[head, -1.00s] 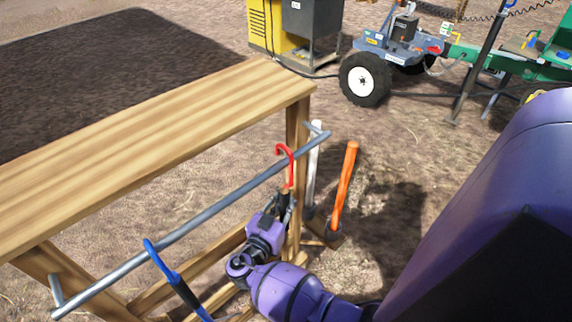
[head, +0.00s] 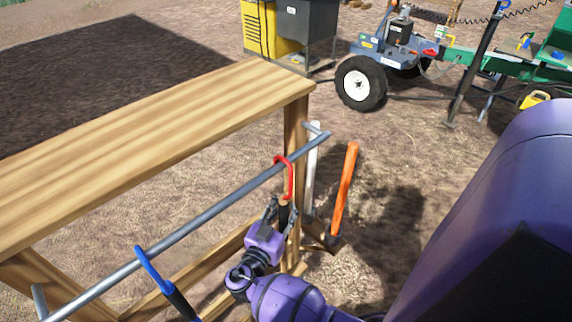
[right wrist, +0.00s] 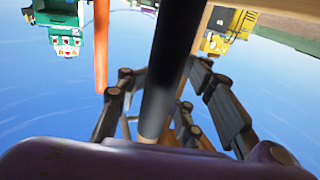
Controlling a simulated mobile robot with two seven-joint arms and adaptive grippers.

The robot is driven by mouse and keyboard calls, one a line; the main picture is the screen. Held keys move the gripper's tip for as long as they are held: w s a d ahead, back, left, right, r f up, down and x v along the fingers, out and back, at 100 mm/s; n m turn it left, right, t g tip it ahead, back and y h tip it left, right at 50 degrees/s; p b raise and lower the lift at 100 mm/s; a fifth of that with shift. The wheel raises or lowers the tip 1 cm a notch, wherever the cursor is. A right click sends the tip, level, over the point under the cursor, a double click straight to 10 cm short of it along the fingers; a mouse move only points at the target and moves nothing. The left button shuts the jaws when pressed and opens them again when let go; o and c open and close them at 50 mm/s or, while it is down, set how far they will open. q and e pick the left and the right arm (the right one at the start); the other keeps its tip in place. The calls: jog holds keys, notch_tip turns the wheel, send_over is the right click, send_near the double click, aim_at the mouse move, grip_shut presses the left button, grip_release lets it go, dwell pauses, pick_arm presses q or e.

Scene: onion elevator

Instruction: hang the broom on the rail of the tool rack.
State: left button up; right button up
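The broom, as far as I can tell, is the tool with a red hook (head: 291,178) and a black handle (right wrist: 165,85); its lower end is hidden. The red hook loops over the grey rail (head: 190,230) of the wooden tool rack (head: 160,145), near the rail's right end. My right gripper (head: 281,212) is just below the hook, with its fingers spread on either side of the black handle. In the right wrist view there are gaps between the handle and the fingers. My left gripper is out of view.
A blue-hooked tool (head: 152,270) hangs farther left on the rail. An orange handle (head: 344,190) and a white handle (head: 311,165) stand by the rack's right post. A wheeled machine (head: 385,65) and a yellow unit (head: 260,28) are behind.

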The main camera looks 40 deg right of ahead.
jog(key=shift+o, duration=1)
jog(key=shift+s+a+f, duration=0.1)
jog(key=v, duration=1.1)
jog(key=shift+a, duration=0.35)
jog(key=shift+s, duration=0.15)
